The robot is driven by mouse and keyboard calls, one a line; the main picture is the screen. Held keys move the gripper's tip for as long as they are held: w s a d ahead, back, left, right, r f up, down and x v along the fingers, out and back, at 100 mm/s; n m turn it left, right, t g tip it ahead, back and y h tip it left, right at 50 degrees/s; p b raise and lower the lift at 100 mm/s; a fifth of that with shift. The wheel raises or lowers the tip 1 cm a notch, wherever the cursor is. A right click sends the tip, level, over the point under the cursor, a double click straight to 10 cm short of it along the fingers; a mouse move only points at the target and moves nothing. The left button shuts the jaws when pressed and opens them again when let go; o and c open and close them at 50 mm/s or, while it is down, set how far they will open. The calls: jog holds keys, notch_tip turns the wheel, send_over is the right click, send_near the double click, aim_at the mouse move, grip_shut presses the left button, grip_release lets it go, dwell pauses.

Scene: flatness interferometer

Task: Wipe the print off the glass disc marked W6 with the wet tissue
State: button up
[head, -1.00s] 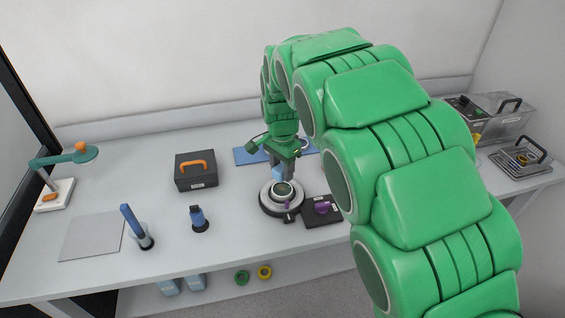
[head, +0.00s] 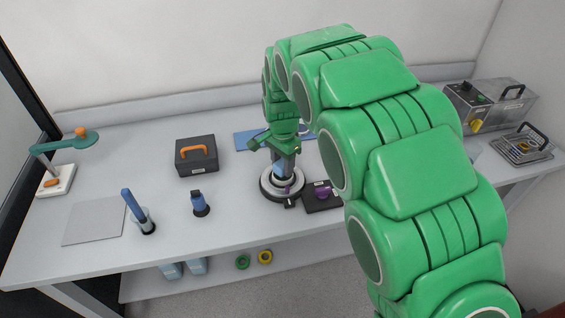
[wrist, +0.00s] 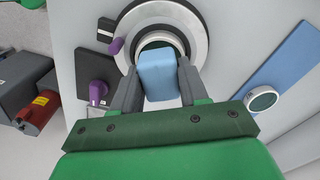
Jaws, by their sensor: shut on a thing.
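My gripper (wrist: 157,88) is shut on a light blue folded tissue (wrist: 160,75). In the head view the tissue (head: 279,170) is low over the round grey stage (head: 268,196). The stage's ring (wrist: 142,15) shows at the top of the wrist view. A dark greenish glass disc (wrist: 152,46) sits in its middle, partly covered by the tissue. I cannot tell whether tissue and glass touch.
A black block with a purple knob (head: 323,193) stands right beside the stage. The bench is clear between case and stage.

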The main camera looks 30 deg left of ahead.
jog(key=shift+f, duration=0.6)
dwell(0.8)
jog(key=shift+w+d, duration=0.1)
jog(key=shift+w, duration=0.1)
jog(key=shift+w+d, duration=0.1)
jog(key=shift+w, duration=0.3)
jog(key=shift+s, duration=0.2)
jog(key=shift+s+a, duration=0.25)
jog(key=shift+s, duration=0.3)
jog(key=shift+s, duration=0.6)
jog(key=shift+w, duration=0.1)
